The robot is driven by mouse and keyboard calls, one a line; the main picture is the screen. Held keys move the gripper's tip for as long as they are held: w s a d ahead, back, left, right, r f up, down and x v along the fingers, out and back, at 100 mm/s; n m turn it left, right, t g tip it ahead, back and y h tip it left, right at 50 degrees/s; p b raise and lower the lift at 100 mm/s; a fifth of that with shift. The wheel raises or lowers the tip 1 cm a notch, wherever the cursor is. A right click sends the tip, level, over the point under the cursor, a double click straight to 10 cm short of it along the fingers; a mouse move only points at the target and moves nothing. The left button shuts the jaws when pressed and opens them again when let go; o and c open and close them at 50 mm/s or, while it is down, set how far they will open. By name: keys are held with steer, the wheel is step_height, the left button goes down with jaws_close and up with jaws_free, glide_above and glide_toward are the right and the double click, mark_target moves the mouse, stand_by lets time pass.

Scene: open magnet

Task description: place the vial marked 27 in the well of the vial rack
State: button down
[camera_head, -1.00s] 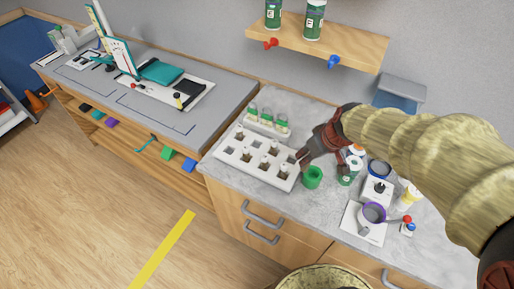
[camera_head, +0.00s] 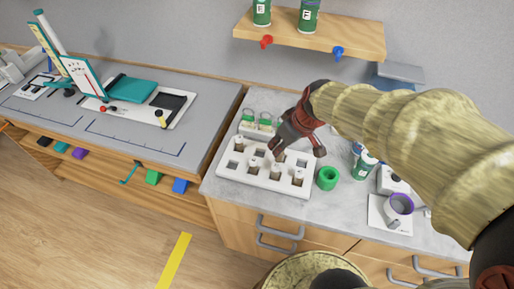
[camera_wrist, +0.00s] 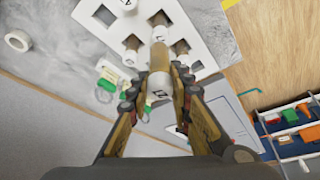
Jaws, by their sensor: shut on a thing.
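My gripper (camera_head: 298,152) is over the back right part of the white vial rack (camera_head: 222,174), pointing down, shut on a vial. The rack also shows in the wrist view (camera_wrist: 206,22), with dark square wells and other capped brown vials. In the head view several vials stand in its wells, and an empty well (camera_head: 234,164) shows at the left.
Behind the rack is a clear holder with green-banded vials (camera_head: 262,123). A green cup (camera_head: 327,178) stands right of the rack, close to it. Green-labelled bottles (camera_head: 364,165) and a purple-rimmed dish (camera_head: 400,204) are farther right. A wooden shelf (camera_head: 310,36) hangs above.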

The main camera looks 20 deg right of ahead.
steer(key=shift+w+a+f+b, duration=0.45)
steer(key=shift+w+f+b, duration=0.15)
steer(key=shift+w+f, duration=1.4)
steer(key=shift+w+a+f+b, duration=0.45)
steer(key=shift+w+f+b, duration=0.1)
steer(key=shift+w+f, duration=1.4)
steer(key=shift+w+a+f+b, duration=0.45)
steer(key=shift+w+f+b, duration=0.15)
steer(key=shift+w+f, duration=1.4)
steer(key=shift+s+f, duration=0.2)
steer(key=shift+f, duration=0.15)
steer(key=c, duration=1.6)
jaws_free()
steer(key=shift+r, duration=0.2)
